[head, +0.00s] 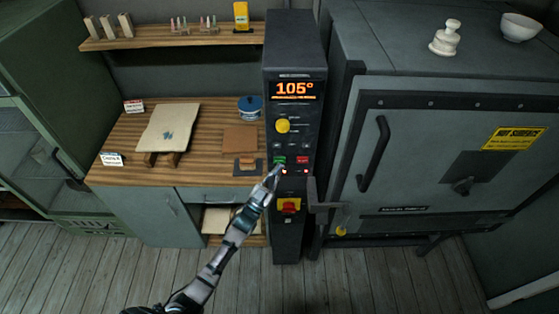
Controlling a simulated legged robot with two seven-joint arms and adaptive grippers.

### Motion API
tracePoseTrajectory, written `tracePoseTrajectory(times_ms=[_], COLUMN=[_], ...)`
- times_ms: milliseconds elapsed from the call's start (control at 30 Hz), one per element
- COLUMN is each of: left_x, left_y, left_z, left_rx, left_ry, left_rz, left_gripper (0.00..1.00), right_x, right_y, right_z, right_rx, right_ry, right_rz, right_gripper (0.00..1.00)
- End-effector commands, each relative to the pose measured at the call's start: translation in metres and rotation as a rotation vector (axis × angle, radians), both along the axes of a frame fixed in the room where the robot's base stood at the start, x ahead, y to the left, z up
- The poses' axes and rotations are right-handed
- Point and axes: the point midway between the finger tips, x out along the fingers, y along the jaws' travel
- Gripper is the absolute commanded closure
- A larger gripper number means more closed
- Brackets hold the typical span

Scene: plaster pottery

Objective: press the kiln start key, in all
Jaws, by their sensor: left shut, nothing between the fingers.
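The dark kiln control column (295,48) stands in the middle, with an orange display reading 105°. A small green key (280,160), which looks like the start key, is on its front panel, with a red key (303,160) to its right. My left gripper (275,171) is shut and empty, its tip just below the green key. I cannot tell whether the tip touches the panel. My right gripper is not in view.
A yellow knob (282,126) sits above the keys and a red-and-yellow switch (290,206) below them. The grey kiln (420,110) with its door handle (374,155) stands right. A wooden bench (215,125) holds boards and a blue-lidded jar (250,107).

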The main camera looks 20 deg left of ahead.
Motion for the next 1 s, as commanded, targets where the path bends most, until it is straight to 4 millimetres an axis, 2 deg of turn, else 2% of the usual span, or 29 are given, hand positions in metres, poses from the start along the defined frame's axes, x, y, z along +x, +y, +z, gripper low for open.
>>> tracePoseTrajectory(times_ms=[167, 600, 1000], left_x=[-0.005, -0.044, -0.048], left_y=[-0.002, -0.013, -0.014], left_z=[0.000, 0.001, -0.001], left_rx=[-0.001, 0.000, 0.000], left_ry=[0.001, 0.001, 0.000], left_rz=[0.000, 0.000, 0.000], left_gripper=[1.00, 1.00, 1.00], right_x=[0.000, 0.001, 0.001], right_y=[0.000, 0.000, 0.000], right_z=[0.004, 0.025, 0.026], right_rx=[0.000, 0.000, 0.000], right_ry=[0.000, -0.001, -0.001], right_rz=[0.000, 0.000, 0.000], right_gripper=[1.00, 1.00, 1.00])
